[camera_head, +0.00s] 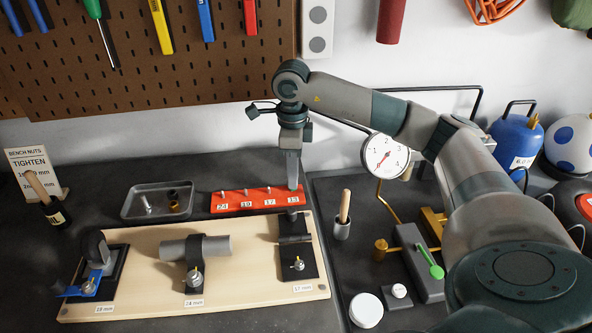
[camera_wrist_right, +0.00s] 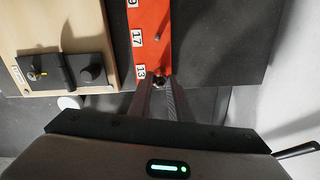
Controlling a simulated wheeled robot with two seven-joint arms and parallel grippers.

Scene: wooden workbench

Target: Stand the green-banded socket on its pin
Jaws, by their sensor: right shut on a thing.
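The red socket rail (camera_head: 256,199) lies behind the wooden board, with number labels 24, 19, 17 and 13 and upright pins. My right gripper (camera_head: 293,187) points down at the rail's right end, by the 13 label. In the right wrist view, my right gripper (camera_wrist_right: 159,88) is shut on a small dark socket (camera_wrist_right: 159,81), right at the rail's 13 end. The fingers mostly hide the socket, and no green band shows. The 13 pin is hidden, so I cannot tell whether the socket is around it. My left gripper is not in view.
A grey tray (camera_head: 130,211) with small metal parts stands left of the rail. The wooden board (camera_head: 243,270) carries clamped fixtures in front. A wooden-handled tool in a cup (camera_head: 342,228) and a dial gauge (camera_head: 385,156) stand to the right.

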